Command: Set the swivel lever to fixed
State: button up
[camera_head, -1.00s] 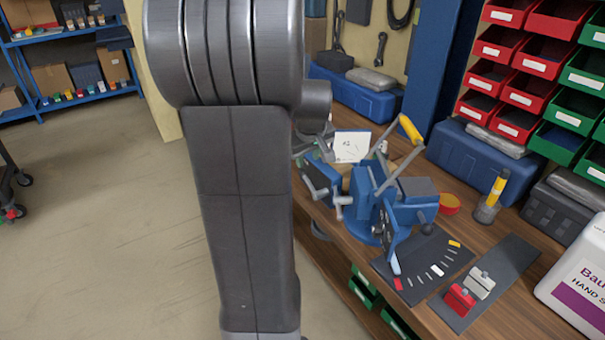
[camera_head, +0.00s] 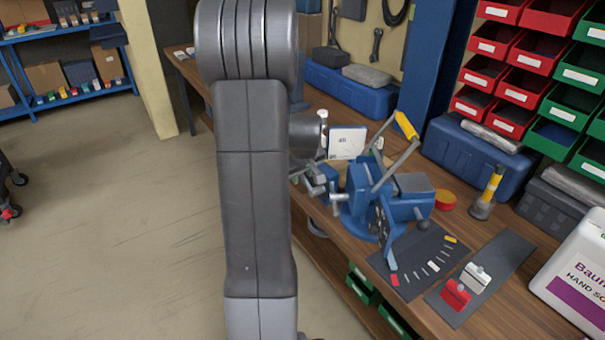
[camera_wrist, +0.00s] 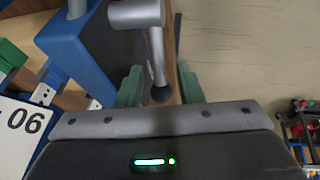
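The blue vise (camera_head: 362,190) stands on the wooden bench, with a yellow-gripped handle (camera_head: 406,126) rising from it. In the wrist view, its blue body (camera_wrist: 80,50) is at upper left. A grey lever (camera_wrist: 157,55) with a dark round end hangs from a grey cylinder there; I cannot tell for certain that it is the swivel lever. My gripper (camera_wrist: 159,88) is open, with green fingers on either side of the lever's lower part and gaps visible. Contact cannot be made out. My arm hides the gripper in the head view.
A white marked card (camera_head: 347,143) stands behind the vise. A dark mat (camera_head: 415,275) with small parts and a strip with red and white blocks (camera_head: 456,294) lie to the right. A white soap jug (camera_head: 575,265) stands at the right edge. Open floor lies left.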

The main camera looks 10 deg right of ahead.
jog(key=shift+c, duration=0.4)
grip_shut()
jog(key=shift+w+p, duration=0.1)
jog(key=shift+p, duration=0.25)
jog(key=shift+w+a+f+g+h+p, duration=0.15)
jog(key=shift+g+h+p, duration=0.15)
jog(key=shift+g+p, duration=0.35)
jog(key=shift+w+f+g+p, duration=0.2)
jog(key=shift+f+g+p, duration=0.2)
jog(key=shift+g, duration=0.35)
jog(key=shift+w+f+n+g+h+p, duration=0.15)
jog(key=shift+f+g+h+p, duration=0.35)
jog(key=shift+g, duration=0.4)
jog(key=shift+w+f+n+g+h+p, duration=0.15)
jog(key=shift+f+g+h+p, duration=0.35)
jog(key=shift+g, duration=0.4)
jog(key=shift+s+f, duration=0.1)
jog(key=shift+f, duration=0.05)
